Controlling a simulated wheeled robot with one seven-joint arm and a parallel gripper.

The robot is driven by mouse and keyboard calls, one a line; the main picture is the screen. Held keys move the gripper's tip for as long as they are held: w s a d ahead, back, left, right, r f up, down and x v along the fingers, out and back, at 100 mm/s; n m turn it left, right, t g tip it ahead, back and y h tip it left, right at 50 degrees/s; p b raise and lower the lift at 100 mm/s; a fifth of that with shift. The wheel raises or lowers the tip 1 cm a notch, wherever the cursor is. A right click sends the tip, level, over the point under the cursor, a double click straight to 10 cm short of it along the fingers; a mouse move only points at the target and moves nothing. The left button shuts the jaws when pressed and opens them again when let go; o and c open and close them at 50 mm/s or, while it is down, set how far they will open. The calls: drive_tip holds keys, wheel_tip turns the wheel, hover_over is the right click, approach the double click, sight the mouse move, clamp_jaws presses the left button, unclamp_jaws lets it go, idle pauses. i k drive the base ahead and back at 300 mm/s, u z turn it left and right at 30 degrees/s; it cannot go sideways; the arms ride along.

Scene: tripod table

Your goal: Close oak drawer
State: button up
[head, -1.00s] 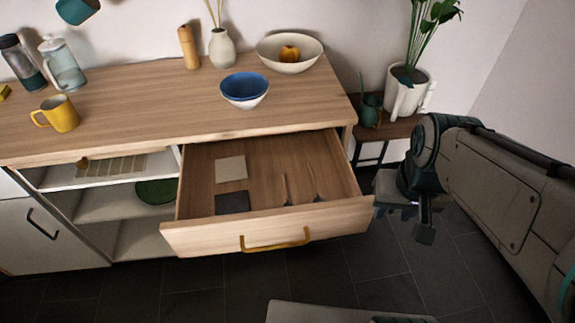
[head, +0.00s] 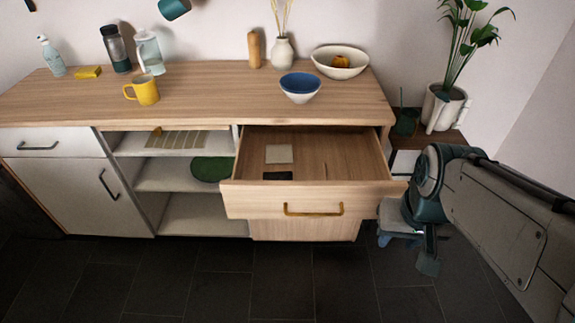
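The oak drawer (head: 262,201) is pulled out of the right part of the sideboard. Its front has a yellow bar handle (head: 313,210). Inside it lie a light square (head: 279,154) and a dark piece (head: 277,176), partly hidden by the drawer front. My gripper (head: 408,250) is at the right, beside the drawer's right front corner and pointing down. It looks apart from the handle. The fingers are partly hidden by my wrist, so I cannot tell their opening.
The sideboard top (head: 200,100) holds a yellow mug (head: 142,91), a blue bowl (head: 300,88) and a white bowl (head: 341,63). A potted plant (head: 443,105) stands at the right on a small stand. The dark floor (head: 240,280) in front is clear.

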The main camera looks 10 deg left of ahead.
sight(247, 196)
drive_tip(key=u, duration=0.75)
drive_tip(key=i, duration=0.45)
drive_tip(key=u, duration=1.55)
drive_tip(key=k, duration=0.45)
drive_tip(key=z, duration=0.4)
